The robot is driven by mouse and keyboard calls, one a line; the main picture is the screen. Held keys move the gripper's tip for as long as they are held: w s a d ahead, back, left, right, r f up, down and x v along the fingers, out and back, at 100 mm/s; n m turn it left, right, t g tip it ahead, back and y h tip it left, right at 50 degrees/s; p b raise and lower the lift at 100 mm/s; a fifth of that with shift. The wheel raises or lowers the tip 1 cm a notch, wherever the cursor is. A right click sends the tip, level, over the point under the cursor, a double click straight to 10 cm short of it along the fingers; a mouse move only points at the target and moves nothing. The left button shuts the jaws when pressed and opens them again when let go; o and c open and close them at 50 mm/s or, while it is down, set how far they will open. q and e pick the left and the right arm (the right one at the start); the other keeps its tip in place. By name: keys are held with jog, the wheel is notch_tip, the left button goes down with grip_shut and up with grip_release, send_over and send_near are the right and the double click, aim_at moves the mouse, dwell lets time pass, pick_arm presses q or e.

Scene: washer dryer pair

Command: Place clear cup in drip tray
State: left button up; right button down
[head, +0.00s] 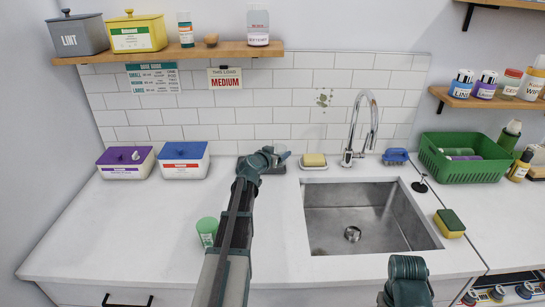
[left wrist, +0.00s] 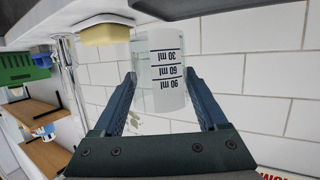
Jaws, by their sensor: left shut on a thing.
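The clear cup (left wrist: 160,72) has dark 30, 60 and 90 ml marks and shows upside down in the left wrist view. My left gripper (left wrist: 162,92) is shut on it, one finger on each side. In the head view my left gripper (head: 274,156) is at the back of the counter, left of the sponge dish, and mostly hides the cup. A dark grey drip tray (head: 279,169) shows partly behind and beside the gripper. Its dark edge also shows close to the cup's base in the left wrist view (left wrist: 175,8); I cannot tell whether they touch. My right gripper's fingers are not visible.
The sink (head: 365,215) is in front. A green-capped container (head: 207,231) stands left of my left arm. The left counter is mostly clear.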

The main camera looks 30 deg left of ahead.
pick_arm(q)
jog(key=w+a, duration=0.2)
jog(key=a, duration=0.1)
jog(key=shift+w+a+f, duration=0.15)
jog(key=shift+w+f, duration=0.05)
jog(key=shift+w, duration=0.1)
jog(key=shift+w+a, duration=0.35)
jog(key=shift+a, duration=0.05)
notch_tip(320, 180, down, 4)
jog(key=b, duration=0.4)
jog(key=shift+r, duration=0.15)
jog(key=o, duration=1.2)
jog(key=shift+o, duration=0.2)
